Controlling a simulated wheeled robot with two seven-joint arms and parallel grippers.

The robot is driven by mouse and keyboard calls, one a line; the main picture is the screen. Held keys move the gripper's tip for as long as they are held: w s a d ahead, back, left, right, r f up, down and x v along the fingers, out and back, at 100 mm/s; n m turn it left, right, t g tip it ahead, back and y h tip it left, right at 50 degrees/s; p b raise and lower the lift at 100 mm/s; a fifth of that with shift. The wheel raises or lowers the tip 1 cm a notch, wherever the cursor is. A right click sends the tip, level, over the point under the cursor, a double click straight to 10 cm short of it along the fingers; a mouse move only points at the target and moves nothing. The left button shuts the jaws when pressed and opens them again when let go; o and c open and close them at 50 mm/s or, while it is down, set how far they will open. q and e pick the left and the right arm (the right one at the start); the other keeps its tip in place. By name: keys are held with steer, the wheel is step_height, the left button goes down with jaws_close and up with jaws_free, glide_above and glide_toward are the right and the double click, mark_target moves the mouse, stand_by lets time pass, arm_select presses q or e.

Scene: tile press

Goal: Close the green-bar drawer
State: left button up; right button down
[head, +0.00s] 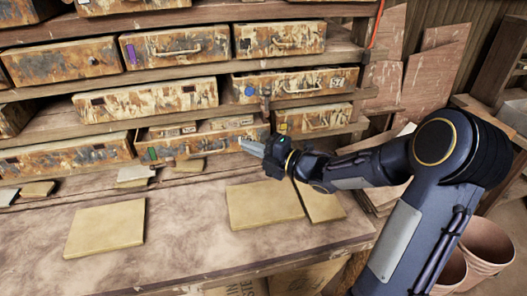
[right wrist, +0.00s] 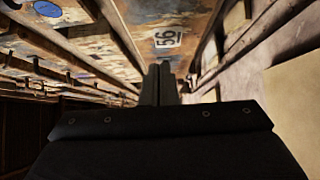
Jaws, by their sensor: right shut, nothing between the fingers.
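The green-bar drawer (head: 196,145) is in the lower row of the shelf in the head view, with a green bar (head: 152,154) at the left of its rusty front. It stands pulled out, and tiles (head: 232,122) show inside it. My right gripper (head: 243,143) is shut and empty at the right end of this drawer's front. In the right wrist view the shut fingers (right wrist: 158,72) point at a rusty front with a "56" label (right wrist: 168,38). I cannot tell whether they touch it. My left gripper is not in view.
A blue-dot drawer (head: 300,86) sits above and right, and a purple-bar drawer (head: 175,48) higher up. Flat tan tiles (head: 105,228) lie on the bench (head: 180,215). Small tiles (head: 133,173) lie near the drawer fronts. Buckets (head: 487,246) stand at the right.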

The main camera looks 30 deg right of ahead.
mark_target(253, 135)
steer(key=shift+w+d, duration=0.25)
steer(key=shift+w, duration=0.6)
steer(key=shift+w, duration=0.1)
steer(key=shift+w+d, duration=0.15)
steer(key=shift+w, duration=0.2)
steer(key=w, duration=0.1)
steer(key=w+d+b, duration=0.1)
steer(key=w, duration=0.1)
steer(key=shift+w, duration=0.25)
steer(key=shift+r, duration=0.25)
